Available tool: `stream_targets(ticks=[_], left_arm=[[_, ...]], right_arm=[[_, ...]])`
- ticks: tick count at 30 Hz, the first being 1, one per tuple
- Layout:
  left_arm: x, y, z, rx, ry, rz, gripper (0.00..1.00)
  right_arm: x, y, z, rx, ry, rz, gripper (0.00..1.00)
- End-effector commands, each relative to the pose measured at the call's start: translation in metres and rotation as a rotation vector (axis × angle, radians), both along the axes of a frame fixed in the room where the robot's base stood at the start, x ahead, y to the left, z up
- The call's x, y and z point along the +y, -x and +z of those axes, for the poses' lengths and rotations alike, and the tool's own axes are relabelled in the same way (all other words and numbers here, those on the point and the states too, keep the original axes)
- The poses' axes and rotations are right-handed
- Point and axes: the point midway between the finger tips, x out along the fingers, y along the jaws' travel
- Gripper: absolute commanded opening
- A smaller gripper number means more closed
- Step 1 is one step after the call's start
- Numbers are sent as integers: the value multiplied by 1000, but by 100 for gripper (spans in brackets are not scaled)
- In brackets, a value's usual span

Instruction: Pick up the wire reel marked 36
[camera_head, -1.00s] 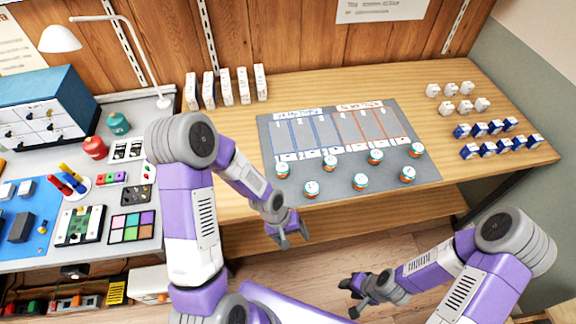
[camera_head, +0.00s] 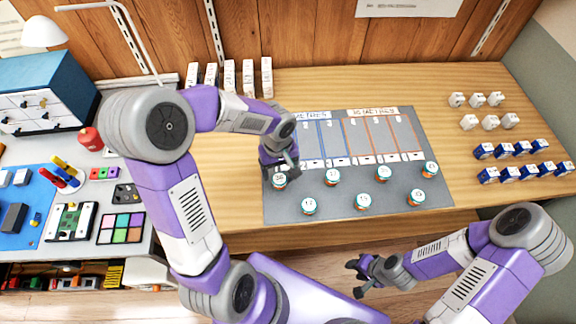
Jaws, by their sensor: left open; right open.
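Several small wire reels with white tops and orange and green sides stand on the grey mat (camera_head: 400,216). The leftmost reel (camera_head: 279,182) has a number on top that looks like 36, but it is too small to be sure. Other reels stand to its right, the nearest being a front reel (camera_head: 309,206) and a back reel (camera_head: 333,177). My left gripper (camera_head: 282,170) is open, pointing down right at the leftmost reel, partly overlapping it in the picture; I cannot tell if they touch. My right gripper (camera_head: 355,278) is open and empty, off the table's front edge.
Striped lanes with header labels (camera_head: 372,113) lie at the mat's back. White boxes (camera_head: 248,78) stand behind on the left. White blocks (camera_head: 478,100) and blue-and-white blocks (camera_head: 503,150) sit at the right. A cluttered side bench with a lamp (camera_head: 42,32) is at the left.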

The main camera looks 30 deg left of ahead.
Motion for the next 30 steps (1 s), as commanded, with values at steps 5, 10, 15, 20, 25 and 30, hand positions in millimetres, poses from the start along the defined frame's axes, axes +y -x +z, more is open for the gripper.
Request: stream_targets(ticks=[5, 10, 15, 20, 25, 30], left_arm=[[2, 1, -15, 2, -9, 10, 79], [1, 1, -36, 3, -7, 9, 79], [0, 2, -63, 4, -8, 9, 79], [0, 1, -73, 0, -7, 10, 79], [0, 1, -72, 0, -7, 10, 79], [0, 1, -72, 0, -7, 9, 59]], right_arm=[[0, 0, -7, 1, 0, 0, 43], [0, 1, -14, 1, 0, 0, 43], [0, 0, -24, 1, 0, 0, 43], [0, 0, -26, 0, 0, 0, 43], [0, 0, -25, 0, 0, 0, 43], [0, 0, -25, 0, 0, 0, 43]])
